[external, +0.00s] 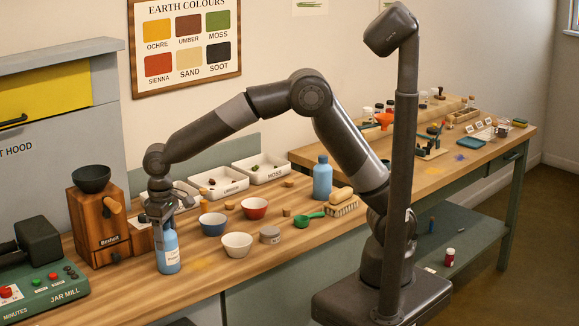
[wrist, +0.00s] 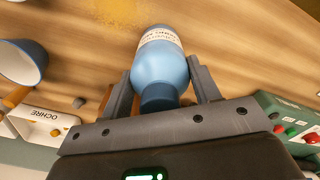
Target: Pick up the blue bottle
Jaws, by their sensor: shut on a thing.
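A blue bottle with a pale label (external: 168,255) is at the front left of the wooden table in the external view. My gripper (external: 163,222) is above it with its fingers at the bottle's upper part. In the wrist view the same blue bottle (wrist: 159,67) sits between the two fingers of my gripper (wrist: 160,88), which are shut on it. The bottle looks upright and at or very near the table top; I cannot tell whether its base touches. A second blue bottle (external: 322,178) stands further right, behind the brush.
A wooden grinder (external: 98,225) and the green jar mill (external: 45,285) stand left of the held bottle. A blue bowl (external: 213,224), a white bowl (external: 237,245) and a red bowl (external: 254,208) stand to its right. Labelled white trays (external: 220,190) are behind.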

